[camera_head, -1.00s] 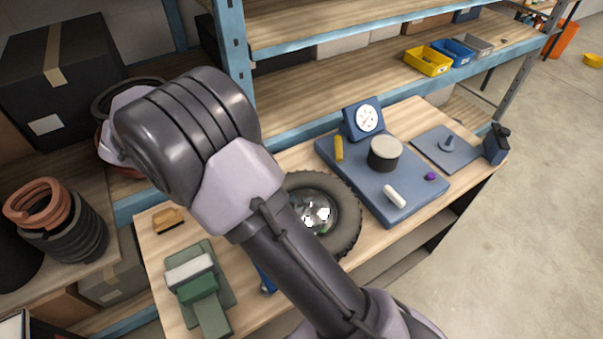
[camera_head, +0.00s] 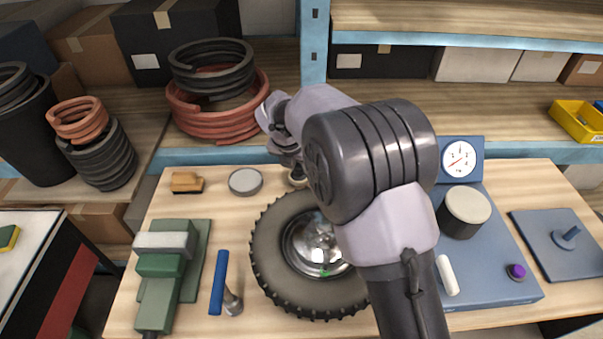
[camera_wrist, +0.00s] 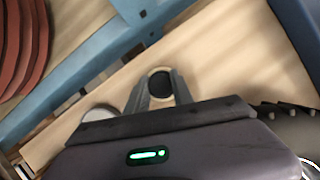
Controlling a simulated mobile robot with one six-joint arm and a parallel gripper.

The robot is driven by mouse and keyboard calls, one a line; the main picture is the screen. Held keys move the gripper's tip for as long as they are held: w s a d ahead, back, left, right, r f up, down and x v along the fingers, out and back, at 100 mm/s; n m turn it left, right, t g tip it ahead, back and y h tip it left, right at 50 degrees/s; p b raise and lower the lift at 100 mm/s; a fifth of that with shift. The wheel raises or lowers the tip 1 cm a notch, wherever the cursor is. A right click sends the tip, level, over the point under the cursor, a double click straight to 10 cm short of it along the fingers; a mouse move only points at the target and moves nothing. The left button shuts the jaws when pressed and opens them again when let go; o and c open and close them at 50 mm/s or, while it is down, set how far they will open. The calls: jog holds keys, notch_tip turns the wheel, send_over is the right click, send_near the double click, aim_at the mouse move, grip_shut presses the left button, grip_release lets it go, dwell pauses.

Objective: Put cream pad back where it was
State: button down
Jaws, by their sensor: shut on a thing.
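A small round pad (camera_wrist: 160,86) with a cream rim and a dark middle sits between the fingers of my gripper (camera_wrist: 158,90) in the wrist view. My gripper is shut on it. In the head view my gripper (camera_head: 297,174) is low over the back of the wooden table (camera_head: 225,212), behind the wheel, and a small cream part of the pad (camera_head: 298,182) shows there. I cannot tell whether the pad touches the table.
A grey round tin (camera_head: 245,181) lies left of my gripper. A black-tyred wheel (camera_head: 276,255) lies in front of it. A tan block (camera_head: 187,182), a blue-handled hammer (camera_head: 219,283) and a green tool (camera_head: 165,265) are further left. A blue shelf post (camera_head: 314,45) stands behind.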

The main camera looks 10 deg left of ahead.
jog(key=shift+f, duration=0.45)
jog(key=shift+r, duration=0.1)
jog(key=c, duration=1.1)
grip_release()
